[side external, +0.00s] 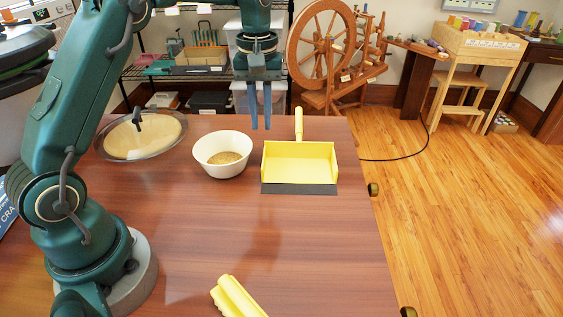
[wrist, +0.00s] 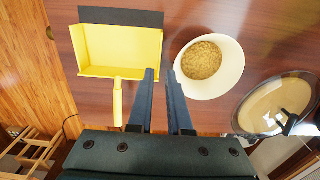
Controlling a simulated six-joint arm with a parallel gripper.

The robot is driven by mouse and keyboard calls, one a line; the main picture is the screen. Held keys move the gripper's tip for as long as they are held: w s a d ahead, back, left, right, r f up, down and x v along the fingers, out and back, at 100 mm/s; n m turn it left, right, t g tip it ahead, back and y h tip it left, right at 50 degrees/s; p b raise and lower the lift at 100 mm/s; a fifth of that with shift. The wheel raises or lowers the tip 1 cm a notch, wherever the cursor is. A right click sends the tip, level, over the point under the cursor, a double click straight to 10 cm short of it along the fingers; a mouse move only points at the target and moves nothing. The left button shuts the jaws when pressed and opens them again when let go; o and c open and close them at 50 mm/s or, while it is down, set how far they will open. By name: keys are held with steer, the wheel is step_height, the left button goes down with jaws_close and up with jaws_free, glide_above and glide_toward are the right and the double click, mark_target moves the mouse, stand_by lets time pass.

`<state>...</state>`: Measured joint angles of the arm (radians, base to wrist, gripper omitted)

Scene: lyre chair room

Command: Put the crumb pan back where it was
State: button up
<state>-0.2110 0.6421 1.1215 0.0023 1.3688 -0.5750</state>
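The yellow crumb pan (side external: 299,160) lies on the wooden table near its far right part, its dark grey lip facing the near side and its handle (side external: 298,124) pointing to the back. It also shows at the upper left of the wrist view (wrist: 122,50), with the handle reaching down the picture. My gripper (side external: 260,127) points down above the table's far part, left of the handle and apart from it. In the wrist view its two fingers (wrist: 160,74) stand apart with nothing between them, beside the handle. The pan looks empty.
A white bowl (side external: 222,142) of brown grains stands left of the pan. A round glass lid (side external: 110,152) over something pale is further left. A yellow ridged object (side external: 237,299) lies at the table's near edge. The middle of the table (side external: 240,225) is clear.

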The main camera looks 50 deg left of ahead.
steer(key=s+d+r+m+t, duration=0.3)
steer(key=s+d+r+m, duration=0.2)
steer(key=s+r, duration=0.35)
steer(key=s+d+f+m+t, duration=0.1)
steer(key=s+f+m, duration=0.1)
steer(key=s, duration=0.3)
steer(key=s+d+f+m+t, duration=0.1)
steer(key=s+f+m, duration=0.1)
steer(key=s, duration=0.3)
steer(key=shift+s+d+f, duration=0.15)
steer(key=shift+s+d, duration=0.1)
steer(key=shift+s, duration=0.15)
stand_by(0.4)
